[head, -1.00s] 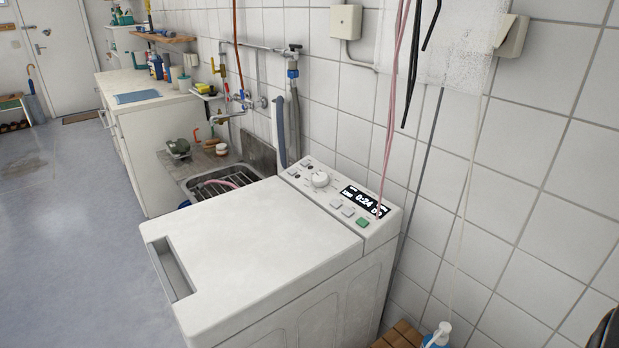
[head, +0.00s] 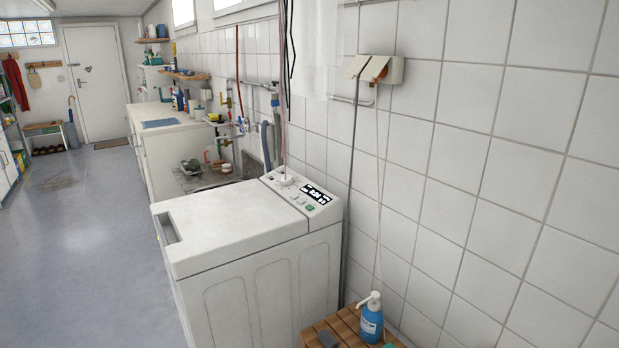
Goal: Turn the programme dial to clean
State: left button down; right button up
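The programme dial (head: 286,179) is a round white knob on the control panel at the back of a white top-loading washing machine (head: 233,218). Which way the dial points is too small to tell. A black display (head: 315,193) with white characters and several small buttons, one of them green (head: 310,209), sit beside the dial. The machine's lid is shut. Neither of my grippers is in view.
A wooden slatted stool (head: 346,325) with a blue pump bottle (head: 371,318) stands right of the machine against the tiled wall. A sink and a white counter (head: 165,118) are behind the machine. The floor (head: 85,230) to the left is clear.

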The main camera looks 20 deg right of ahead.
aim_at(289, 180)
jog(key=z, duration=0.45)
jog(key=i, duration=1.2)
jog(key=u, duration=0.6)
